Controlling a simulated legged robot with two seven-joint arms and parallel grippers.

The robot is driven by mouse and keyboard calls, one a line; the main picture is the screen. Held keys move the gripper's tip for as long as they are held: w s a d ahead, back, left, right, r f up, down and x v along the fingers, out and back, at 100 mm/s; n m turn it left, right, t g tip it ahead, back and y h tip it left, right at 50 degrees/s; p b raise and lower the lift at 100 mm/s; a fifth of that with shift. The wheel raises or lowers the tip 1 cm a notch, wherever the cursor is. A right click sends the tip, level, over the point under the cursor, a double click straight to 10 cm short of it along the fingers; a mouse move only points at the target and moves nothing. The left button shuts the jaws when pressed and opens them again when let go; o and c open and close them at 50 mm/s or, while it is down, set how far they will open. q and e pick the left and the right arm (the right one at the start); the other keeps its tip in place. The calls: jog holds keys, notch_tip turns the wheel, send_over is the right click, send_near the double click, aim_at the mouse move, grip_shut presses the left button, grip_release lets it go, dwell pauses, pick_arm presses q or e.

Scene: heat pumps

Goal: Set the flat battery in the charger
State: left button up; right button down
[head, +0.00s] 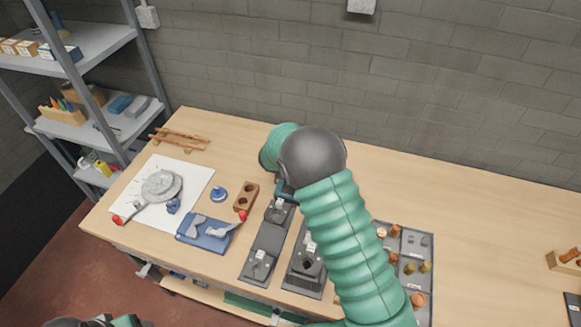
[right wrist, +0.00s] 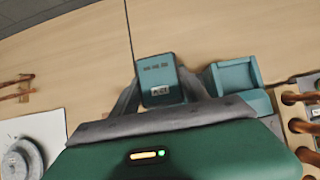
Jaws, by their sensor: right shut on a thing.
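My right gripper (right wrist: 160,92) is shut on a teal block with a small label, which looks like the battery (right wrist: 158,78). In the head view my right wrist and arm hide most of the gripper; only a bit of teal shows beneath the wrist. A dark two-bay unit (head: 268,243), which looks like the charger, stands on the bench just below the wrist. Beside it on the right is another dark unit (head: 305,268) with a raised socket, partly behind my arm. I cannot tell whether the block touches anything. My left gripper is not in view; only part of that arm shows bottom left.
A second teal object (right wrist: 236,76) is right of the held block. Left on the bench are a white sheet (head: 199,177) with a grey disc, a blue fixture (head: 205,236) and a brown holed block (head: 246,197). A grey parts tray (head: 416,243) lies right of my arm. The far right bench is mostly clear.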

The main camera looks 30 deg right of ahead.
jog(key=shift+f+b, duration=1.5)
jog(key=shift+f, duration=0.65)
jog(key=shift+f+b, duration=1.15)
jog(key=shift+f, duration=0.6)
jog(key=shift+c, duration=2.4)
grip_release()
